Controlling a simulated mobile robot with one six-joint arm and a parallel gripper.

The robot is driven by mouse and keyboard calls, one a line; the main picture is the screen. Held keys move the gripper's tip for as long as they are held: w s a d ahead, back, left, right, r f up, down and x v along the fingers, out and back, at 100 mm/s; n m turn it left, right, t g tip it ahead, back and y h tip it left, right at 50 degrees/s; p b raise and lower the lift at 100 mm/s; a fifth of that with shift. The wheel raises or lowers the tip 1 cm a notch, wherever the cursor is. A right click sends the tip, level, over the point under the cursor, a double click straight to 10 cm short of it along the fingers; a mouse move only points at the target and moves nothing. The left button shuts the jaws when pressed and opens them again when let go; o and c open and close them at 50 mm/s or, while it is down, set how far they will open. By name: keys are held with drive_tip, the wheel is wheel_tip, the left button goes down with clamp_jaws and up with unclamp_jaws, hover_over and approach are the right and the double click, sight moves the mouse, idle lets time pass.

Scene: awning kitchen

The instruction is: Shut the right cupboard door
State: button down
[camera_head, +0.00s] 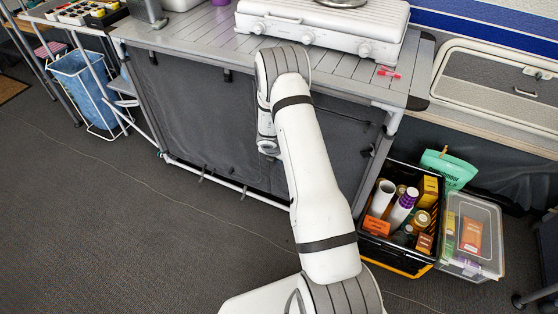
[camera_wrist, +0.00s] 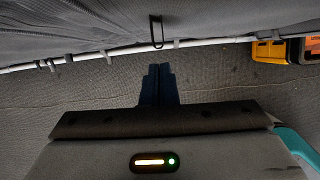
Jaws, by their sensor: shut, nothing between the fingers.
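The cupboard is the grey fabric unit under the slatted counter in the head view. Its dark front (camera_head: 210,112) runs behind my arm, which covers part of the right half. I cannot make out a separate right door edge or how far it stands open. In the wrist view, grey fabric (camera_wrist: 70,30) fills the top, with a dark wire handle (camera_wrist: 157,32) hanging over a white rail. My gripper (camera_wrist: 158,72) is shut and empty, its dark fingertips just below the rail and handle in the picture. In the head view my arm bends down before the front.
A black crate of groceries (camera_head: 370,248) and a clear-lidded box (camera_head: 482,255) stand right of the cupboard. A white stove (camera_head: 330,35) sits on the counter. A blue bin (camera_head: 85,85) stands left. The grey floor in front is mostly clear, with a thin cable.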

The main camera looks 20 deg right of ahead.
drive_tip(key=s+a+f+p+v, duration=0.1)
drive_tip(key=a+p+v, duration=0.1)
drive_tip(key=v, duration=0.9)
drive_tip(key=w+a+r+n+t+y+p, duration=0.1)
drive_tip(key=a+r+n+t+y+p, duration=0.15)
drive_tip(key=r+n, duration=0.55)
drive_tip(key=w+a+r+n+t+y+p, duration=0.1)
drive_tip(key=a+r+n+p, duration=0.25)
drive_tip(key=r, duration=0.85)
drive_tip(key=s+a+r+n+y+p, duration=0.1)
drive_tip(key=s+a+r+n, duration=0.2)
drive_tip(key=r+n, duration=0.35)
drive_tip(key=s+a+r+n+y+p, duration=0.2)
drive_tip(key=s+r+n, duration=0.2)
drive_tip(key=r+n, duration=0.25)
drive_tip(key=s+a+r+n+g+p, duration=0.2)
drive_tip(key=s+r+n+p, duration=0.1)
drive_tip(key=s+r+n, duration=0.7)
drive_tip(key=s+d+r+n+g+h+p, duration=0.1)
drive_tip(key=s+d+n+p, duration=0.1)
drive_tip(key=s+n, duration=0.3)
drive_tip(key=s+d+r+n+g+h+p, duration=0.1)
drive_tip(key=s+d+r+n+h, duration=0.1)
drive_tip(key=s+n, duration=0.4)
drive_tip(key=s+d, duration=0.1)
drive_tip(key=s, duration=0.3)
drive_tip(key=shift+s+d+r+p, duration=0.25)
drive_tip(key=shift+d+r+p, duration=0.05)
drive_tip(key=shift+r+p, duration=0.1)
